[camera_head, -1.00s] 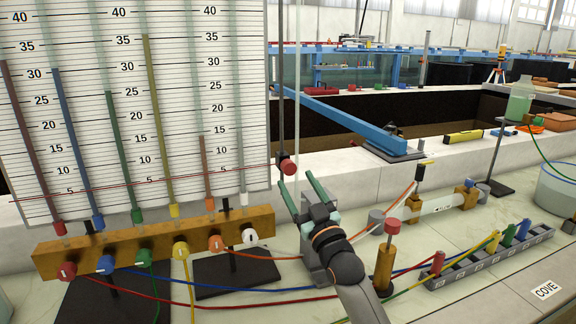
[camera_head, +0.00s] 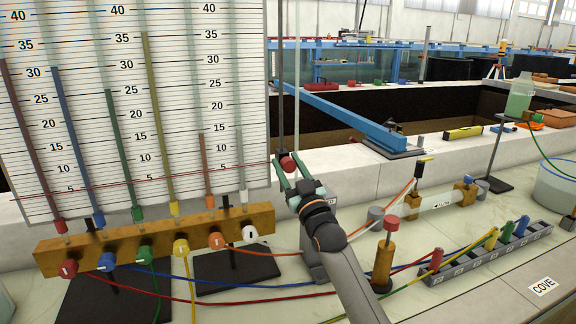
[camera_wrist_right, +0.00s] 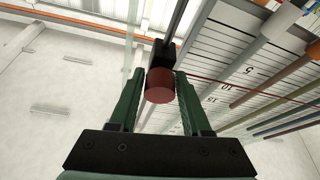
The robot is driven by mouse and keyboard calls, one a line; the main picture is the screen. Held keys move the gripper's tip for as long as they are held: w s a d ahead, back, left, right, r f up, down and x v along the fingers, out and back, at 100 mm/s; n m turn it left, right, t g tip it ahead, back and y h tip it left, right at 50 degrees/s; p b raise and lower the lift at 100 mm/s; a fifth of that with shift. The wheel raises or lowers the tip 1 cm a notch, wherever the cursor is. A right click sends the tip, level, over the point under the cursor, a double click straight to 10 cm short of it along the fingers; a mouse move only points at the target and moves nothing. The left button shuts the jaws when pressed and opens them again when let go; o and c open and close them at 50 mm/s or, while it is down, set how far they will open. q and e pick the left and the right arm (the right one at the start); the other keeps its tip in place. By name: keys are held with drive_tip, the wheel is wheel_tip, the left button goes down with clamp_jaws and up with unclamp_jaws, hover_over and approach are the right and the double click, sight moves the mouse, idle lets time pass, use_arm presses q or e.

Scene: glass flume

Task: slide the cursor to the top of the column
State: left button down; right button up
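The cursor's red knob (camera_head: 288,163) sits low on a thin dark vertical rod (camera_head: 281,80), at the right edge of the white scale board (camera_head: 255,120). A thin red line runs left from the cursor across the board, near the 5 marks. My right gripper (camera_head: 289,171) has its two green fingers around the knob, one on each side. My left gripper is not in view.
A wooden manifold (camera_head: 150,240) with coloured knobs and tubes stands below the board. Coloured hoses cross the white bench. A brass post with a red cap (camera_head: 385,250) stands right of my right arm. Space above the knob along the rod looks clear.

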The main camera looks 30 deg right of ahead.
clamp_jaws()
idle(1.0)
